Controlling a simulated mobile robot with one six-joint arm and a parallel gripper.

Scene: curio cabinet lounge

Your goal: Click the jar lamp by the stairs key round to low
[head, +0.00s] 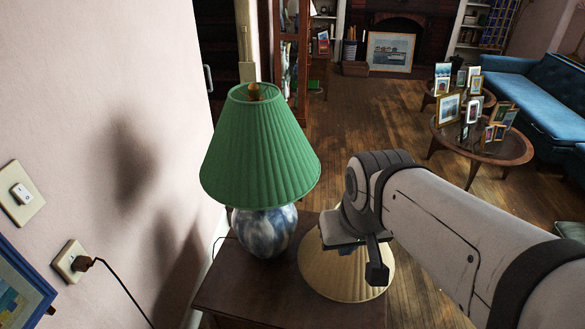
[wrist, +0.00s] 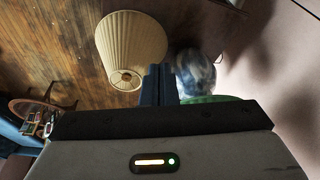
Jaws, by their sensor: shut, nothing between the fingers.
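A lamp with a pleated green shade (head: 260,150) and a blue-and-white jar base (head: 265,232) stands upright on a dark wooden table (head: 235,290). The jar base (wrist: 195,72) and the green shade's edge (wrist: 205,99) also show in the wrist view. I cannot make out a key on it; the shade hides the jar's top. My gripper (head: 377,272) is shut and empty, to the right of the jar, over a cream pleated shade. In the wrist view its fingers (wrist: 160,70) are together, pointing between the cream shade and the jar.
The cream shade (head: 325,278) is close beside the jar and partly behind my arm; it shows fully in the wrist view (wrist: 130,45). A wall with a switch (head: 21,193) and plugged-in cord is at left. Framed pictures stand on a round table (head: 500,150) beyond open floor.

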